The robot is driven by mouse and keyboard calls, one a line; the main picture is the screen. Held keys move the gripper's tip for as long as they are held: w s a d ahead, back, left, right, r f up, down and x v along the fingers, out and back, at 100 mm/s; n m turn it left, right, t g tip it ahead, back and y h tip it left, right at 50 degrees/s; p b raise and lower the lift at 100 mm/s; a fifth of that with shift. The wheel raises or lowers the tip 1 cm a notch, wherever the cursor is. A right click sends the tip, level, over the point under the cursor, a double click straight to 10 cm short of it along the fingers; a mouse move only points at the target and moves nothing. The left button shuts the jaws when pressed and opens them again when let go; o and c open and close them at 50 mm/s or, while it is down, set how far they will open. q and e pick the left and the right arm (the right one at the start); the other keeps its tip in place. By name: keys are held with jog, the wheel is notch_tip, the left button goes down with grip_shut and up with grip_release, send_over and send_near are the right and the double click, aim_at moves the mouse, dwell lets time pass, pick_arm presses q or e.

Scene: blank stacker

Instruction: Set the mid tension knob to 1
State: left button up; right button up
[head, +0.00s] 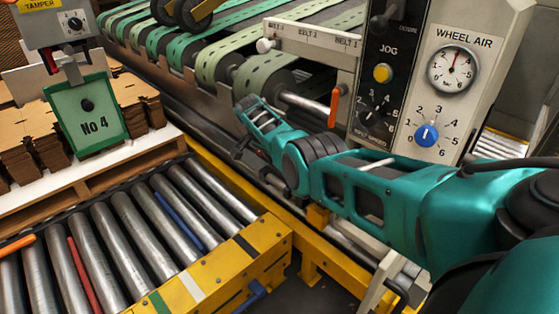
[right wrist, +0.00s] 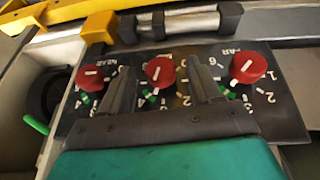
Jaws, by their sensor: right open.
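Three round red knobs sit in a row on a black panel (right wrist: 285,108) in the right wrist view, which shows the panel's lettering turned over. The middle knob (right wrist: 160,71) is the mid tension knob, with a white pointer line on its face. The near knob (right wrist: 89,78) is to its left and the far knob (right wrist: 248,67) to its right. My right gripper (right wrist: 161,78) is open, its dark fingers on either side of the middle knob with gaps visible. Parts of the middle scale are hidden by the fingers. The knobs are not discernible in the head view. My left gripper is not in view.
A grey control panel (head: 470,110) with a blue wheel air knob (head: 426,135) and a yellow jog button (head: 382,73) stands behind my right arm. A yellow-framed roller conveyor (head: 215,280) is at lower left. Green belts (head: 220,62) run behind.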

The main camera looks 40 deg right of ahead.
pick_arm(q)
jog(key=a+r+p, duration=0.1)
jog(key=p, duration=0.1)
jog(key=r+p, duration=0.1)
jog(key=p, duration=0.2)
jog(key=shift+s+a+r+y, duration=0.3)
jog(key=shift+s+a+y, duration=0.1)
pick_arm(e)
jog(key=v, duration=1.2)
